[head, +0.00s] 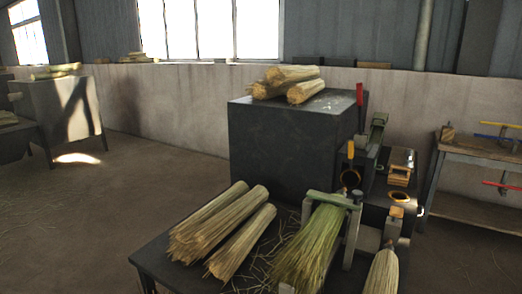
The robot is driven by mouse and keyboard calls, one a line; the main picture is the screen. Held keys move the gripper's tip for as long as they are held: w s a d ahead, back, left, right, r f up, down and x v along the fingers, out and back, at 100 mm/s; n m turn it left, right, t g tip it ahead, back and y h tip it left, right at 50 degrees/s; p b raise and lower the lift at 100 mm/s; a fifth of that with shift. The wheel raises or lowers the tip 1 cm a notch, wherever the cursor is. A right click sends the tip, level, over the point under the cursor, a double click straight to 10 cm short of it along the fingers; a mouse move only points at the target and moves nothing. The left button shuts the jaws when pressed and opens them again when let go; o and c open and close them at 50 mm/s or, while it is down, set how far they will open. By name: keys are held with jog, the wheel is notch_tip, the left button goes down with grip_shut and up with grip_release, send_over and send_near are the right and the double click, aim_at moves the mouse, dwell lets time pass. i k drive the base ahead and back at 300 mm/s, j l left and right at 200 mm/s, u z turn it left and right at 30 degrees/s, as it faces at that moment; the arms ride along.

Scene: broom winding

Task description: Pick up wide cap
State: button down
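I cannot make out for certain which thing is the wide cap. A small orange-topped piece (399,196) is at the right end of the low bench. Either is too small to identify surely. My gripper is not in view.
A dark low bench (160,258) holds straw bundles (222,220) and a green-framed clamp (332,200) around greenish straw. A tall dark block (290,140) behind it carries more bundles (290,80). A tool table (475,150) stands at right. The floor at left is open.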

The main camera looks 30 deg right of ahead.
aim_at(409, 163)
jog(key=z, duration=1.8)
